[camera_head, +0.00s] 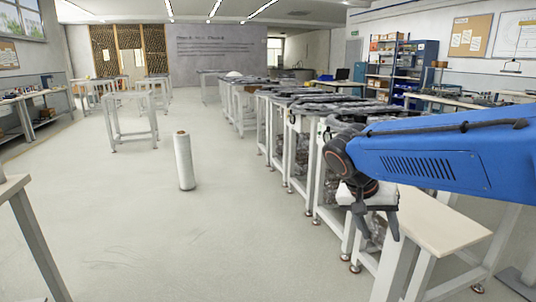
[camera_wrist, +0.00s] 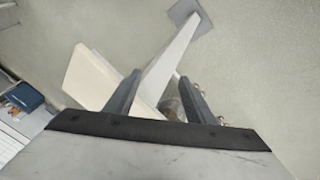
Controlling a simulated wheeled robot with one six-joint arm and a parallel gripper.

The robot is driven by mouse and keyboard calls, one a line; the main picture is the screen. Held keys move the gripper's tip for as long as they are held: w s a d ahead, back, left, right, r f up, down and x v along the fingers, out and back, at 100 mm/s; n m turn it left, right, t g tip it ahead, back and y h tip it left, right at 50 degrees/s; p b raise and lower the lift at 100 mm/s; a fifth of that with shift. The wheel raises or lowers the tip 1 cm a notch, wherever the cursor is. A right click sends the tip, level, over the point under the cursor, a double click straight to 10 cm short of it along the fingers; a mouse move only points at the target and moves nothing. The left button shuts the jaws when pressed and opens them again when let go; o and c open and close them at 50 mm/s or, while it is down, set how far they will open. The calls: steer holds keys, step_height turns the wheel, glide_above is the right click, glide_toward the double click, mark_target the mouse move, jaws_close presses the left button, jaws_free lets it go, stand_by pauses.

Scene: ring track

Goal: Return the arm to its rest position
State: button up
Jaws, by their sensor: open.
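My blue arm (camera_head: 435,158) reaches in from the right edge of the head view and bends down at a dark joint. My gripper (camera_head: 378,228) hangs at its end, pointing down, beside the front table with the pale wooden top (camera_head: 432,222). In the wrist view my gripper (camera_wrist: 160,95) shows two dark fingers spread apart, with nothing held between them. Below and beyond the fingers are a white table leg (camera_wrist: 172,58), a pale tabletop (camera_wrist: 98,80) and the grey floor.
A white roll (camera_head: 184,162) stands upright on the open floor. A row of tables with dark tops (camera_head: 310,104) runs along the right. A white-framed table (camera_head: 130,118) stands at the back left, and a table corner (camera_head: 22,200) juts in at the left.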

steer(key=s+d+f+n+t+y, duration=0.1)
steer(key=s+f+n+t+y, duration=0.2)
steer(key=s, duration=1.4)
steer(key=shift+s+f+n+y, duration=0.15)
steer(key=shift+f+n+y, duration=1.05)
steer(key=shift+f+n, duration=0.65)
steer(key=shift+d+f+m, duration=0.1)
steer(key=shift+f+m, duration=0.15)
